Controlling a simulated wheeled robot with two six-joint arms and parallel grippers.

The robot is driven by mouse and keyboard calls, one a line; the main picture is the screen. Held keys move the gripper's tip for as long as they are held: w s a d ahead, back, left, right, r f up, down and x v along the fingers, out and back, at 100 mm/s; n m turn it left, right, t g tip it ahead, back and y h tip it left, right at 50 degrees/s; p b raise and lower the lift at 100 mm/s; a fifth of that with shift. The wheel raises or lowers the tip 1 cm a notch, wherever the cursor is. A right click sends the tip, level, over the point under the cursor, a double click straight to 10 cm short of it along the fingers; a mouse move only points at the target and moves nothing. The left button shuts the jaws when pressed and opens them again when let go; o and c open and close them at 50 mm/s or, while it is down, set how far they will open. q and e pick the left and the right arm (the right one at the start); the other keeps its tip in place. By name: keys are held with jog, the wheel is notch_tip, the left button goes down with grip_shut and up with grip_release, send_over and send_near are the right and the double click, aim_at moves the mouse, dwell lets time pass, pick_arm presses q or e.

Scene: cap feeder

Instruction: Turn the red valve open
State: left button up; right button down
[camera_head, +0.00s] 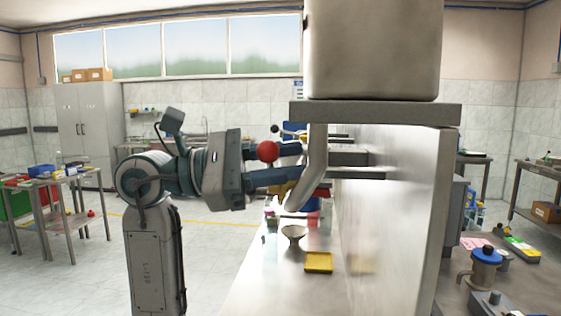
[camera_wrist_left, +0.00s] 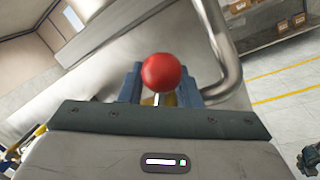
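The red valve shows as a red ball knob (camera_head: 267,151) beside the bent steel pipe under the feeder. In the left wrist view the red knob (camera_wrist_left: 167,72) sits on a thin pale stem. My left gripper (camera_head: 297,163) points right, with one finger above the other and a gap between them. The knob is level with this gap, on the near side of the fingers. In the left wrist view the fingers stand on either side of the stem; I cannot tell whether they touch it. The knob hides part of the gap. My right gripper is not in view.
The steel pipe (camera_head: 317,165) curves down just past the fingertips, below a large steel hopper (camera_head: 375,50) and its shelf. A bowl (camera_head: 294,233) and a yellow tray (camera_head: 319,262) are on the bench (camera_head: 262,290) below. Open floor lies left of the bench.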

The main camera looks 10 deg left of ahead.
pick_arm(q)
jog(key=shift+a+f, duration=0.1)
